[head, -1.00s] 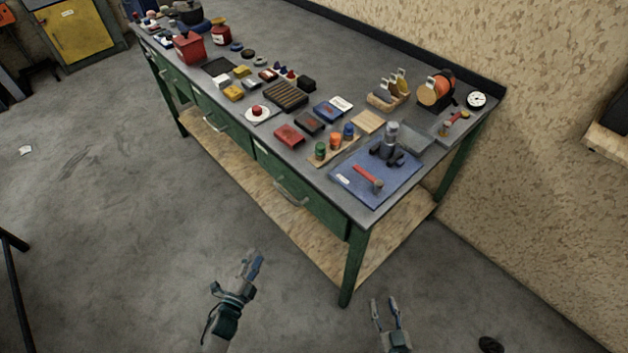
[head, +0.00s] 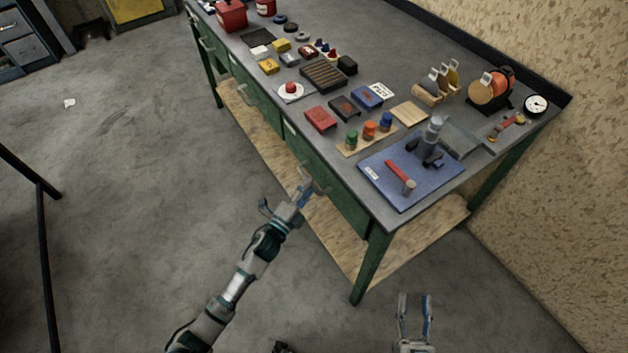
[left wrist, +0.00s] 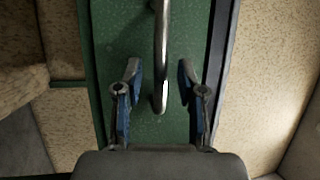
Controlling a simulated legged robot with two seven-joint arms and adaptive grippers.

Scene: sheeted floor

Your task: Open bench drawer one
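The workbench (head: 455,200) has green drawers along its front. The nearest drawer front (head: 346,208) looks closed and has a curved metal handle (head: 320,188). My left gripper (head: 305,190) is at this handle. In the left wrist view the handle (left wrist: 161,60) is a metal bar running between the two open fingers of my left gripper (left wrist: 158,85), with space on both sides. The green drawer front (left wrist: 112,30) is behind it. My right gripper (head: 414,300) is open and empty, low near the bench's front right leg. I cannot read any drawer number.
Other drawer handles (head: 245,95) lie further along the bench. The top holds a blue mat (head: 385,185) with a red-handled hammer, paint jars and boxes. A wooden lower shelf (head: 400,255) is beneath. The floor (head: 120,220) in front is mostly clear.

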